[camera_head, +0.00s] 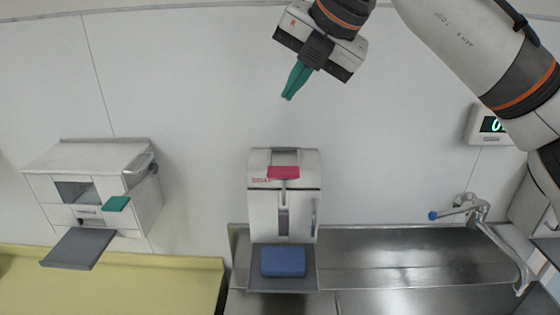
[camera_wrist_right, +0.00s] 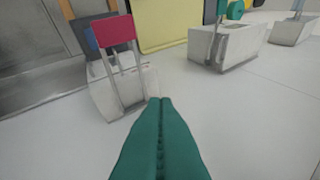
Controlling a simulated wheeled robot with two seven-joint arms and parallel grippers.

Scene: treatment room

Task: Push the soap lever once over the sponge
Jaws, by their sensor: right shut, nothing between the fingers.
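A white soap dispenser (camera_head: 258,210) hangs on the wall in the middle of the head view. Its lever (camera_head: 284,172) has a red-pink pad, which also shows in the right wrist view (camera_wrist_right: 113,32). A blue sponge (camera_head: 283,262) lies on the grey tray below the dispenser; it shows partly behind the lever in the wrist view. My right gripper (camera_head: 288,96) has green fingers, shut and empty, above the dispenser and apart from the lever. In the wrist view the closed fingertips (camera_wrist_right: 160,100) point near the dispenser body. My left gripper is not in view.
A second dispenser (camera_head: 135,180) with a green lever and grey tray hangs at the left. A steel sink counter (camera_head: 400,262) with a tap (camera_head: 478,212) is at the right. A yellow surface (camera_head: 150,285) is lower left. The wall between the dispensers is clear.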

